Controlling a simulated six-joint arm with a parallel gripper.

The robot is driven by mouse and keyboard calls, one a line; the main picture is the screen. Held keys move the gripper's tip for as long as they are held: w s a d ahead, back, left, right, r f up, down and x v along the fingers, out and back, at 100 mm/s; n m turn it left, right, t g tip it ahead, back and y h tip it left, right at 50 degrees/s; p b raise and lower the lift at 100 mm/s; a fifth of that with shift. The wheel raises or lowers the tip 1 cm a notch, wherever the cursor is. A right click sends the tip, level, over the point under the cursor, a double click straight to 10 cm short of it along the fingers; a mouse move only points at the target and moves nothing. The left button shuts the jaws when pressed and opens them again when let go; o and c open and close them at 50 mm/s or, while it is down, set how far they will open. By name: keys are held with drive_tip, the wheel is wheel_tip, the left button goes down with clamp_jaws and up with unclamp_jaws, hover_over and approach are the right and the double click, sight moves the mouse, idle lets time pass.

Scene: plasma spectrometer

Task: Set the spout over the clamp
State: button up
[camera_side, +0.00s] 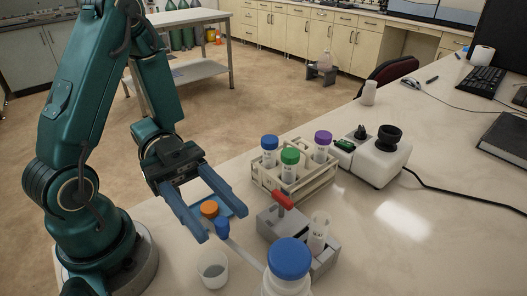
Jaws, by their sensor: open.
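My gripper (221,226) is open, its two blue fingers pointing down and toward the front right. An orange-capped item (210,209) and a small blue piece (222,228) show between the fingers; I cannot tell whether either touches them. A pale, thin bar (245,254), perhaps the spout, runs from near the blue piece toward a white bottle with a blue cap (289,258) at the front. A grey block with a red handle (283,201), likely the clamp, stands right of my gripper. A clear tube (319,232) stands upright at its right part.
A beige rack (318,188) holds tubes with blue, green and purple caps behind the grey block. A white cup (212,270) stands in front of my gripper. A white device with a black top (376,160) and its cable are at right. The front right bench is clear.

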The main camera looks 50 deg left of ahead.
sight(226, 227)
drive_tip(key=shift+d, duration=2.55)
clamp_jaws()
